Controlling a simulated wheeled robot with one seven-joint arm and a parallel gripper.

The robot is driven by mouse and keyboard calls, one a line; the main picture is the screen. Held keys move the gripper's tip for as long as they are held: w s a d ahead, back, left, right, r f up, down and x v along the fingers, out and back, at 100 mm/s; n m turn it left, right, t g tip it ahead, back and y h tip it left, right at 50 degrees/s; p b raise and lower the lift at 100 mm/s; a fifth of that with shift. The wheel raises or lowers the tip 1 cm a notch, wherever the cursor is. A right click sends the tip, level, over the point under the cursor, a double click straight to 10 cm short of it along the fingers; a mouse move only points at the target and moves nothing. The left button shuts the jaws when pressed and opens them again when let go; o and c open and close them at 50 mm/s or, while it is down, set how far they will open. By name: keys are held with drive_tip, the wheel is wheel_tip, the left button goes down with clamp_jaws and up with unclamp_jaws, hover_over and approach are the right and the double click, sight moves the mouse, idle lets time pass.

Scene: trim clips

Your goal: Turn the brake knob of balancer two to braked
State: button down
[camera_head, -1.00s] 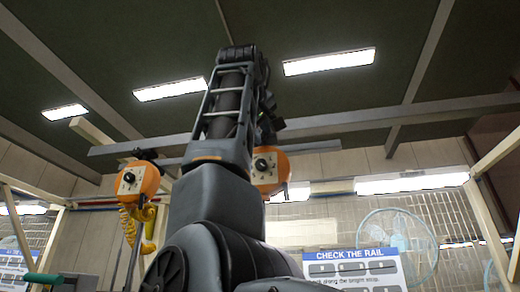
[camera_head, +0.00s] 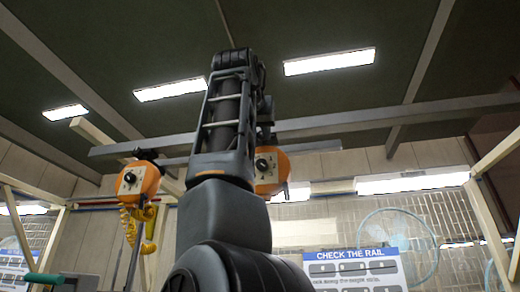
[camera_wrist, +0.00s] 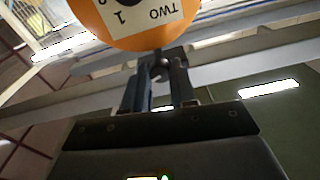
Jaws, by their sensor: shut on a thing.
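Balancer two (camera_wrist: 175,33) is an orange housing with a pale plate reading TWO. It is upside down at the top of the wrist view, with its black knob (camera_wrist: 129,3) cut by the frame edge. My gripper (camera_wrist: 162,62) is at the housing's hanger end, apart from the knob. Its fingers are shut on a small dark grey part there, whose exact shape is unclear. In the head view, the right orange balancer (camera_head: 271,185), with a black knob on a pale plate, hangs just right of my arm, partly covered by it; its name is unreadable. My fingers are hidden there.
Another orange balancer (camera_head: 150,180) hangs at the left, with a yellow coiled hose (camera_head: 131,225) below it. Grey overhead rails (camera_head: 330,124) run across above both. A CHECK THE RAIL sign (camera_head: 357,268) and a fan (camera_head: 398,240) stand at the right.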

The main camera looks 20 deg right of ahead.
drive_tip(key=shift+w+a+f+m, duration=0.1)
drive_tip(key=shift+m, duration=2)
drive_tip(key=c, duration=0.9)
unclamp_jaws()
drive_tip(key=b+v, duration=0.2)
drive_tip(key=v, duration=0.6)
